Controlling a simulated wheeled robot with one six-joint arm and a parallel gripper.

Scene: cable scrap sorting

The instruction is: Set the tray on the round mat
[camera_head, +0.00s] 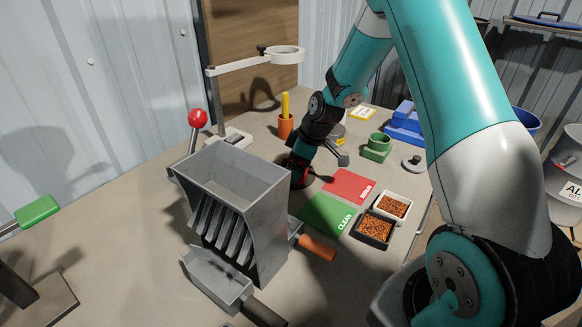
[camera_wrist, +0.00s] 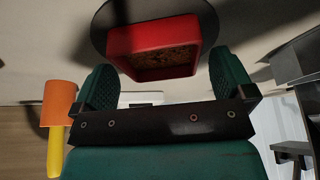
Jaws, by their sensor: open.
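A small square red tray (camera_wrist: 153,48) with brown granules inside shows in the wrist view. It appears to rest on the round dark mat (camera_wrist: 103,22), whose rim shows around it. My gripper (camera_wrist: 160,78) is open, with its two green fingers apart and the tray just beyond their tips, between their lines. I see no finger clearly pressing on the tray. Only a dark sliver of the mat shows there.
A grey hopper machine (camera_head: 235,205) stands close in front. A green CLEAN card (camera_head: 328,214) and a red card (camera_head: 348,184) lie to the right, beside black (camera_head: 360,233) and white (camera_head: 380,205) trays of granules. An orange cup (camera_head: 285,127) stands behind.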

